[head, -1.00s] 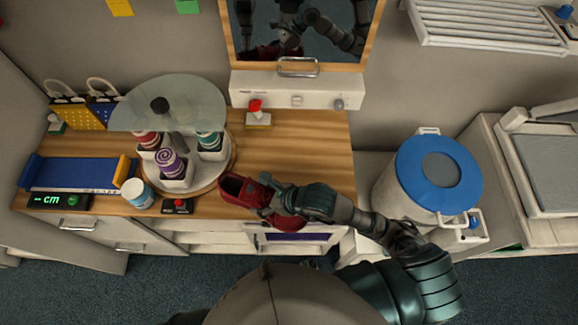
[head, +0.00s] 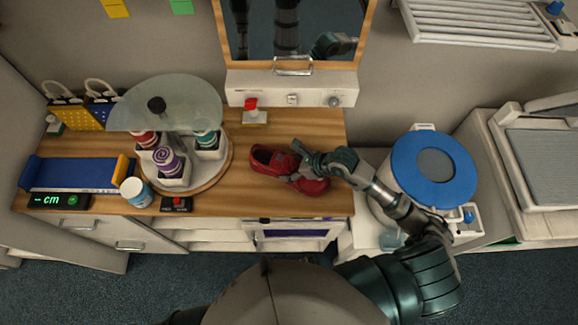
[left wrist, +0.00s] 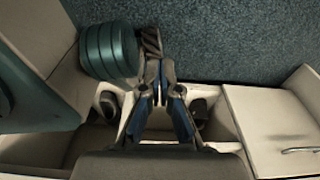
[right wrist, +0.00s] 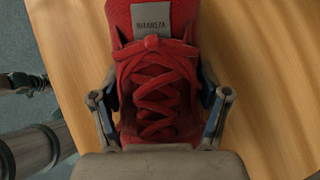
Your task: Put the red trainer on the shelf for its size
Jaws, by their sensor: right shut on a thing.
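A red trainer (head: 268,160) is over the wooden counter, right of the round stand; I cannot tell if it touches the wood. My right gripper (head: 306,160) is shut on it. In the right wrist view the trainer's laces and tongue label (right wrist: 152,88) lie between the two fingers (right wrist: 160,112). Shelf compartments (head: 222,236) show under the counter's front edge, one with a purple panel (head: 294,233); size marks are not readable. My left gripper (left wrist: 158,72) is outside the head view; its fingertips are together and empty, above the floor near the low shelving.
A round stand (head: 222,172) with a glass disc and coloured rolls is left of the trainer. A blue measuring tray (head: 74,173) with a "cm" display (head: 60,200), a jar (head: 137,192) and a red button (head: 178,203) are further left. A blue-lidded bin (head: 404,160) stands right.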

